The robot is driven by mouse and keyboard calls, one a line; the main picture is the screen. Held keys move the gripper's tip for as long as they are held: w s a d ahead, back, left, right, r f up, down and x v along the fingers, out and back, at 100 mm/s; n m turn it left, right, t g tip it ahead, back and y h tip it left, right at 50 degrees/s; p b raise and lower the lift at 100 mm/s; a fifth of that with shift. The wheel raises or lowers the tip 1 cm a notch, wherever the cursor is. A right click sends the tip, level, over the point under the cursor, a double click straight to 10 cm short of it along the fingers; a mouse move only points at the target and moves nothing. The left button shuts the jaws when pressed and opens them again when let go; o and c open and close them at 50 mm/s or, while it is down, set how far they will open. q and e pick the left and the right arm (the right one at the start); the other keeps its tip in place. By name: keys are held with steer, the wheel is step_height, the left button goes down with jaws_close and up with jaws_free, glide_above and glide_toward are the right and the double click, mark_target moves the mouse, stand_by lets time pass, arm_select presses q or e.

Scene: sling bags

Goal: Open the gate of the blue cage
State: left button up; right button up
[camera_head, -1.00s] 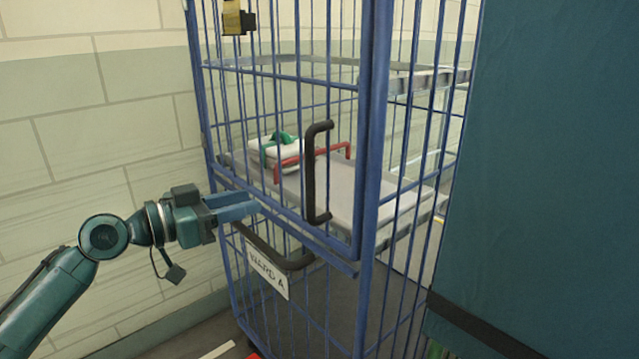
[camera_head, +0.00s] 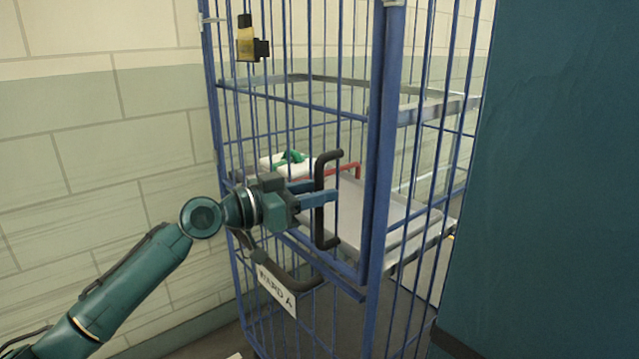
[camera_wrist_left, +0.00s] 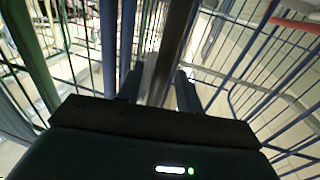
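The blue cage (camera_head: 378,130) stands ahead in the head view, with thin vertical bars. Its upper front gate (camera_head: 295,95) looks shut, flush with the corner post. A dark, upright, C-shaped handle (camera_head: 327,237) sits near the gate's right edge. My left gripper (camera_head: 318,192) is at this handle with its fingers pointing right, one on each side of it. In the left wrist view the two fingertips (camera_wrist_left: 158,80) are apart, with a dark bar, seemingly the handle, between them. Whether they touch it is unclear. My right gripper is not in view.
A second dark handle (camera_head: 275,270) and a "WARD A" sign (camera_head: 276,291) are lower on the front. A yellow-black latch-like part (camera_head: 248,40) is high on the left. White and green items (camera_head: 287,161) lie inside. A teal panel (camera_head: 565,180) fills the right; a block wall (camera_head: 105,150) is left.

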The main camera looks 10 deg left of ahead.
arm_select(q)
steer(key=shift+w+d, duration=0.3)
steer(key=shift+d, duration=0.05)
steer(key=shift+c, duration=0.3)
jaws_close()
